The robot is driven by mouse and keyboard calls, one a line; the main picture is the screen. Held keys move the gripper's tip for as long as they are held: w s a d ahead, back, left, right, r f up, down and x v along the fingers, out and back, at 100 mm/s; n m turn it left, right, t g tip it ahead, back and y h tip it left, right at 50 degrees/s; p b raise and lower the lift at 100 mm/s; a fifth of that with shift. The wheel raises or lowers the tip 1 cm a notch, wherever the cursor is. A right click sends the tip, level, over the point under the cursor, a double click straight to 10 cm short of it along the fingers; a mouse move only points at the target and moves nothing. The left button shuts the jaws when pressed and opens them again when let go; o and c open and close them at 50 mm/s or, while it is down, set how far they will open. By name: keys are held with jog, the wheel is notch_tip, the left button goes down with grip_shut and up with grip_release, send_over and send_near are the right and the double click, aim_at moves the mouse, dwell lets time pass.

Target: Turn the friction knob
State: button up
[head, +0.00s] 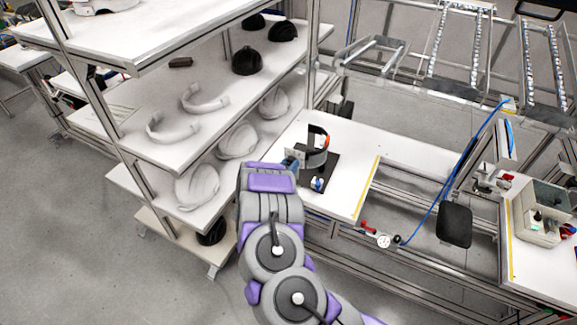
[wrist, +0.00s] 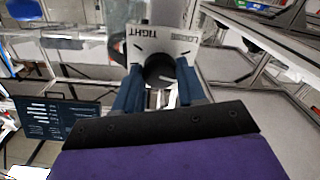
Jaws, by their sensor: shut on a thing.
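The friction knob (wrist: 159,69) is a dark round part in the wrist view, in front of a pale plate (wrist: 189,46) marked "TIGHT" and, it seems, "LOOSE". My gripper (wrist: 158,80) has its two blue fingers on either side of the knob and is shut on it. In the head view my gripper (head: 292,163) reaches the left side of the fixture, beside the plate (head: 297,156). A dark curved band (head: 318,148) stands on the fixture's black base (head: 322,176). The knob is hidden in the head view.
The white workbench (head: 346,193) carries the fixture. A shelf rack (head: 160,140) with white and black helmet shells stands close on the left. A blue hose (head: 455,165) and a dark pad (head: 455,224) are at the right. Grey floor is clear at the lower left.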

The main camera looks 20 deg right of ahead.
jog(key=shift+c, duration=1.1)
jog(key=m+b, duration=0.4)
jog(key=shift+f, duration=0.1)
jog(key=shift+m+b, duration=1.2)
jog(key=shift+m, duration=0.5)
